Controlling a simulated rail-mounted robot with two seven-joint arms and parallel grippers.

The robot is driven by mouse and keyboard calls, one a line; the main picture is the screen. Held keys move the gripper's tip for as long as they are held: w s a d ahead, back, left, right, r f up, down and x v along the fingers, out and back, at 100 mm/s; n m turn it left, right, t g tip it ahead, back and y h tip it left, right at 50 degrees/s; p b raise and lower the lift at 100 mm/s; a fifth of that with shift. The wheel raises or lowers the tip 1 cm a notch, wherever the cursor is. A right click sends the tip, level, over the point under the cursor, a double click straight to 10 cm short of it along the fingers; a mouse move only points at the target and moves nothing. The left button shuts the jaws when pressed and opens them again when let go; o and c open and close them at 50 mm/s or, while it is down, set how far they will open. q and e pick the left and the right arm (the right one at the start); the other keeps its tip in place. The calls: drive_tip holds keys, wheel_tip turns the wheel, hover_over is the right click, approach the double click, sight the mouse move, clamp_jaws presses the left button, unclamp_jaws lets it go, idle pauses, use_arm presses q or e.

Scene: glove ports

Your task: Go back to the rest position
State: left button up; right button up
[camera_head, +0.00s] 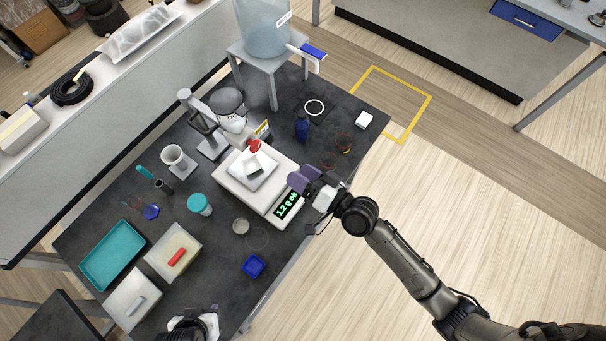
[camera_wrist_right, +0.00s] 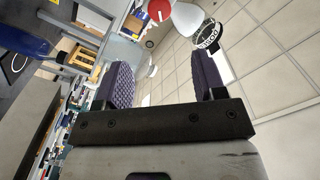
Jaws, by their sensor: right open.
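My right gripper (camera_head: 303,179) is over the right edge of the dark table, beside the balance with the green "1.2 g ok" display (camera_head: 288,205). Its two purple-padded fingers stand apart in the right wrist view (camera_wrist_right: 163,85), with nothing between them. Part of my left gripper (camera_head: 196,326) shows at the bottom edge of the head view, near the table's front corner. Its fingers are not clear enough to judge. The balance (camera_head: 236,184) carries a white square dish (camera_head: 252,170) on its pan.
A blue bottle (camera_head: 302,129) and small glass vessels (camera_head: 343,142) stand near my right gripper. Other table items include a teal tray (camera_head: 113,254), a teal-lidded jar (camera_head: 199,204) and a blue square dish (camera_head: 253,265). Floor right of the table is clear around my right arm.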

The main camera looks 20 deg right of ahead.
idle(0.6)
drive_tip(key=s+f+n+g+h, duration=0.3)
drive_tip(key=s+f+n+g, duration=0.2)
drive_tip(key=f+n+g, duration=0.15)
drive_tip(key=s+d+r+m+g+h+p, duration=0.2)
drive_tip(key=s+d+r+h+p, duration=0.55)
drive_tip(key=d, duration=0.45)
drive_tip(key=s+g+p, duration=0.2)
drive_tip(key=s, duration=0.8)
drive_tip(key=shift+s+d+r+m+p, duration=0.15)
drive_tip(key=shift+d+r+m+p, duration=0.15)
drive_tip(key=shift+m+p, duration=0.1)
drive_tip(key=shift+g, duration=0.25)
